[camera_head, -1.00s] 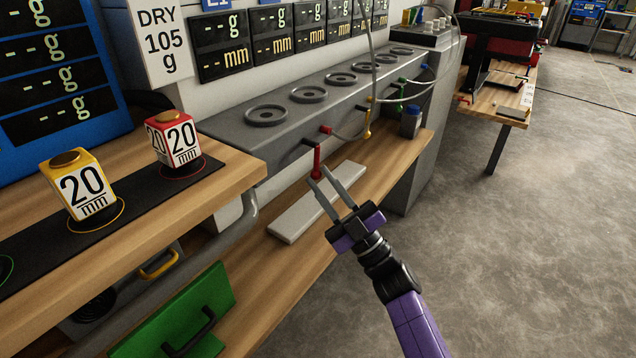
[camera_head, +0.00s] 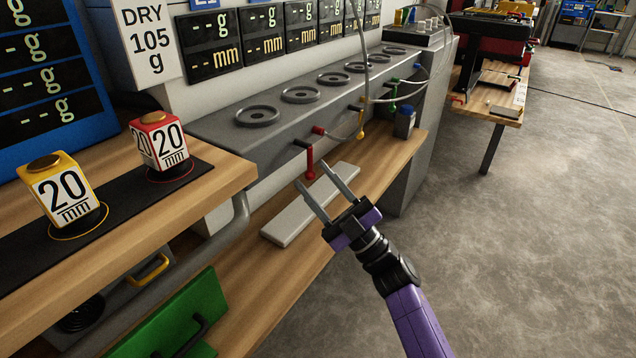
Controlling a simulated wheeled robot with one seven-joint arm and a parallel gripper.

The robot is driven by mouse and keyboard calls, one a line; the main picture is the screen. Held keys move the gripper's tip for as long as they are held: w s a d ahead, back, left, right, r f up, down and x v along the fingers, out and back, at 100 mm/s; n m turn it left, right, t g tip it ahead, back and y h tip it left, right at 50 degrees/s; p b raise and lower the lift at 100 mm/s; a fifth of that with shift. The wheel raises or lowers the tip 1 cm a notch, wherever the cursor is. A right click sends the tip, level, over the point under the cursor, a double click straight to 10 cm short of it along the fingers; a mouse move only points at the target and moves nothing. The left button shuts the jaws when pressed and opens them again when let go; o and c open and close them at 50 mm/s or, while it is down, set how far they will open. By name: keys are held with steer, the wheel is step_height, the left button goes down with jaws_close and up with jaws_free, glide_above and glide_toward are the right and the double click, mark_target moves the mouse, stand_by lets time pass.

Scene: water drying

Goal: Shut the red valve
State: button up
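The red valve (camera_head: 310,163) is on the front of the grey manifold box (camera_head: 270,140). Its red handle hangs straight down from a dark stem. My gripper (camera_head: 313,174) is open, with its two long grey fingers pointing up and left toward the valve. In the picture the lower end of the red handle shows between the two fingertips. I cannot tell whether the fingers touch it or how far apart they are in depth. Nothing is held.
A yellow valve (camera_head: 361,128) and a green valve (camera_head: 393,95) sit farther along the box. A pale flat plate (camera_head: 290,225) lies on the wooden shelf below. Open floor (camera_head: 520,230) lies to the right.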

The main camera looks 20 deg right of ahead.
steer(key=p+v, duration=0.1)
steer(key=v, duration=0.7)
steer(key=shift+p, duration=0.3)
steer(key=s+d+r+m+t+h, duration=0.2)
steer(key=d+m+t+h, duration=0.3)
steer(key=m+h, duration=0.5)
steer(key=s+a+f+m+g+h, duration=0.2)
steer(key=s+f+g, duration=0.15)
steer(key=s, duration=0.95)
steer(key=s+a+f+m+g+h, duration=0.2)
steer(key=s+f+m+g, duration=0.15)
steer(key=s, duration=0.95)
steer(key=s+a+f+m+g+h, duration=0.1)
steer(key=s+a+f+g+h, duration=0.2)
steer(key=s, duration=1)
step_height(320, 180, up, 35)
steer(key=g+y+p, duration=0.1)
steer(key=p, duration=3.3)
steer(key=shift+d+f, duration=0.25)
